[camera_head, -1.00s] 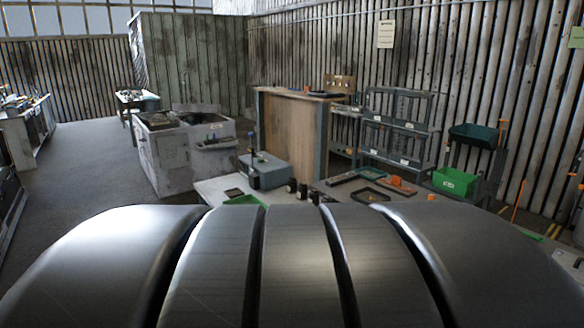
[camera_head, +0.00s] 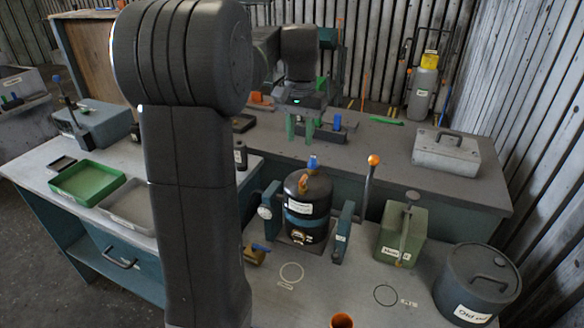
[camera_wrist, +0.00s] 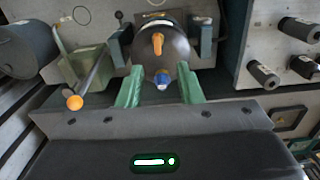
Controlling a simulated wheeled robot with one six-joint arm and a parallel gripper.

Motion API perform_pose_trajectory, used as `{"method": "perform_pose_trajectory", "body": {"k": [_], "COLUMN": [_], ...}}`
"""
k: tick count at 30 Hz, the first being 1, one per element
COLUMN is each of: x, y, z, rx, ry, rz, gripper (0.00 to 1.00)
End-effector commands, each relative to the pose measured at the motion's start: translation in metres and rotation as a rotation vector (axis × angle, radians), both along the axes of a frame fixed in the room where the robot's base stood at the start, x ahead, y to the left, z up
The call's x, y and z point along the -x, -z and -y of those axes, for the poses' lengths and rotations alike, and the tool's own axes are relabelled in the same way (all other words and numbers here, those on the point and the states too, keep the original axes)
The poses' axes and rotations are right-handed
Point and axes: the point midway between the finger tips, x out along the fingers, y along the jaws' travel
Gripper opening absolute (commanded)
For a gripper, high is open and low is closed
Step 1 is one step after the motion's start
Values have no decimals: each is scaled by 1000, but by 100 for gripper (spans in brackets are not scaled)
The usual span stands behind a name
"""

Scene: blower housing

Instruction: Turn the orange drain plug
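A black rounded housing (camera_head: 308,208) with a teal band stands between two blue-grey brackets on the near bench. An orange fitting (camera_head: 302,184) and a blue-tipped part (camera_head: 313,162) sit on its top. Small brass-orange parts (camera_head: 303,237) show low on its front; I cannot tell for sure which is the drain plug. In the wrist view the orange fitting (camera_wrist: 158,43) and blue tip (camera_wrist: 162,78) show on the housing (camera_wrist: 160,28). My gripper (camera_head: 300,130) is open, beyond the housing in the head view. Its green fingers (camera_wrist: 160,90) are spread, with nothing visibly gripped.
An orange-knobbed lever (camera_head: 374,160) stands right of the housing. A green can (camera_head: 401,236) and dark drum (camera_head: 478,285) are further right. A blue-handled brass valve (camera_head: 257,254) is left, an orange cup (camera_head: 342,321) in front. A grey case (camera_head: 446,152) stands behind.

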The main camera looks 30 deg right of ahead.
Motion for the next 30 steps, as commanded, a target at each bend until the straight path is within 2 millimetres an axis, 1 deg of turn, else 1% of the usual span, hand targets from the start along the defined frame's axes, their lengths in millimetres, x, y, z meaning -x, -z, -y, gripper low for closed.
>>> {"method": "perform_pose_trajectory", "body": {"k": [1,3,5,8,11,21,25,30], "x": [0,1,1,1,1,1,1,1], "y": [-1,-2,-1,8,24,95,116,130], "z": [9,15,17,17,16,16,16,16], "rx": [1,0,0,-1,-2,-2,-1,0], "ry": [18,30,35,35,34,33,33,32], "rz": [2,0,0,-1,-3,-3,-1,1], "gripper": [33,33,33,33,33,33,33,33]}}
